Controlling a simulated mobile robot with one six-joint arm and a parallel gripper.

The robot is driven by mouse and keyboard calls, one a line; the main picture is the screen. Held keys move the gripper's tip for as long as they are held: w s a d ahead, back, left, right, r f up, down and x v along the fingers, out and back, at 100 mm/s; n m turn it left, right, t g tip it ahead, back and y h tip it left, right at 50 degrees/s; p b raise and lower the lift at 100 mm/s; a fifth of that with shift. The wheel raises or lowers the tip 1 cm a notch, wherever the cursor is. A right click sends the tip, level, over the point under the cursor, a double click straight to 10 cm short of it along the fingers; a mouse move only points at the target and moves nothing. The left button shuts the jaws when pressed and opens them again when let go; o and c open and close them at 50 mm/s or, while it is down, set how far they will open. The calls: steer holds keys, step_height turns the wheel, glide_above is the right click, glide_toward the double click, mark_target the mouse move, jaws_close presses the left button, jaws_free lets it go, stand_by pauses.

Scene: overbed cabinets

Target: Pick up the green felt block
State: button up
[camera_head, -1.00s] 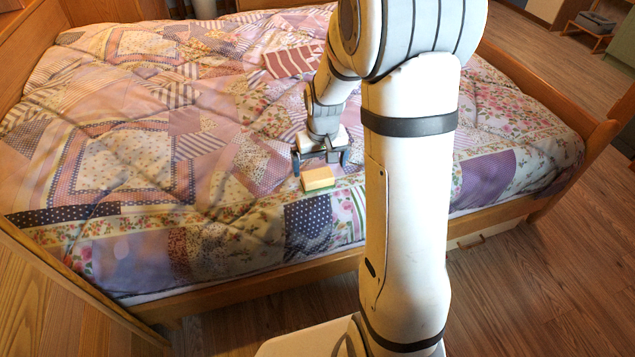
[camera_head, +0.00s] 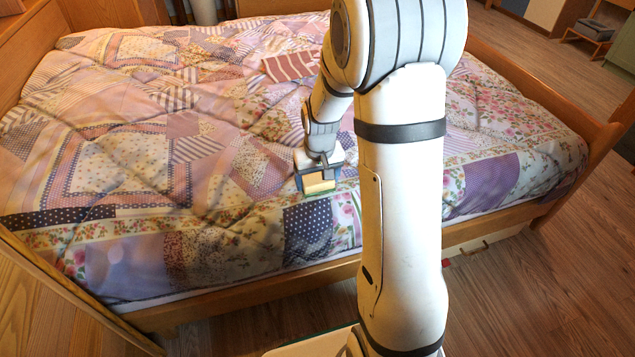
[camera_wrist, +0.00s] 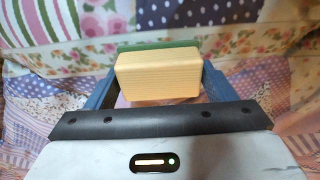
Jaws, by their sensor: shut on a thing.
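The green felt block (camera_head: 319,186) has a pale yellow wood-like body and a green layer underneath. It is at the near side of the bed's patchwork quilt (camera_head: 215,240); I cannot tell whether it touches the quilt. In the wrist view the block (camera_wrist: 157,78) sits between two blue fingers, with its green layer along the far edge. My gripper (camera_head: 318,179) is shut on the block from both sides. My gripper also shows in the wrist view (camera_wrist: 156,84). Parts of the block's sides are hidden by the fingers.
The quilt around the block is clear but wrinkled. A red striped folded cloth (camera_head: 290,67) lies farther back on the bed. A wooden bed rail (camera_head: 250,292) runs along the near side, and a wooden footboard (camera_head: 545,105) stands at right. Wood floor (camera_head: 520,285) is open at right.

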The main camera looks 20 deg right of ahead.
steer(key=shift+c, duration=1.4)
step_height(320, 180, up, 10)
steer(key=p, duration=0.4)
steer(key=a+f, duration=0.1)
steer(key=w+a+f, duration=0.1)
steer(key=f, duration=0.1)
steer(key=w+a+f, duration=0.1)
steer(key=shift+w+a+f, duration=0.15)
steer(key=shift+w, duration=0.1)
step_height(320, 180, up, 18)
steer(key=s+p, duration=0.2)
steer(key=p, duration=2.7)
steer(key=shift+s, duration=0.25)
steer(key=b, duration=2.7)
glide_above(318, 178)
step_height(318, 178, down, 14)
steer(key=shift+r, duration=0.2)
step_height(318, 178, down, 10)
steer(key=b, duration=0.3)
steer(key=shift+r, duration=0.1)
